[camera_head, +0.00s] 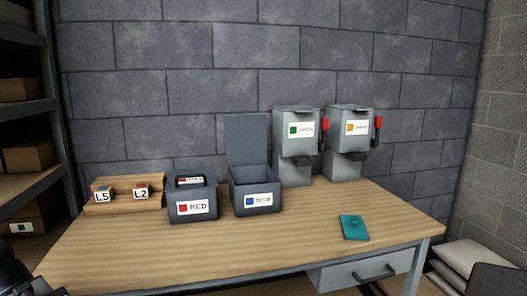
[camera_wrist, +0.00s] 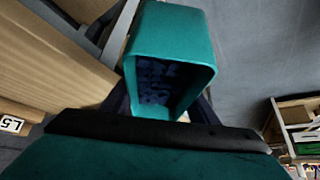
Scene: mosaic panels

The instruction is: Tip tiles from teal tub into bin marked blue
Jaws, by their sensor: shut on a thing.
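In the wrist view the teal tub (camera_wrist: 205,50) is open at the top, with several dark blue tiles (camera_wrist: 158,78) inside. My gripper (camera_wrist: 164,104) is shut on the tub, with dark fingers at its two sides. The tub is not visible in the head view. The bin marked blue (camera_head: 257,201) stands on the table with its lid raised behind it; its inside is mostly hidden. A flat teal lid with a small knob (camera_head: 354,227) lies on the table at the right.
A shut bin marked red (camera_head: 192,205) stands left of the blue one. A wooden stand (camera_head: 122,206) bears L5 and L2 labels. Two grey dispensers (camera_head: 296,150) (camera_head: 350,145) with red levers stand at the back right. The front of the table (camera_head: 225,255) is clear.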

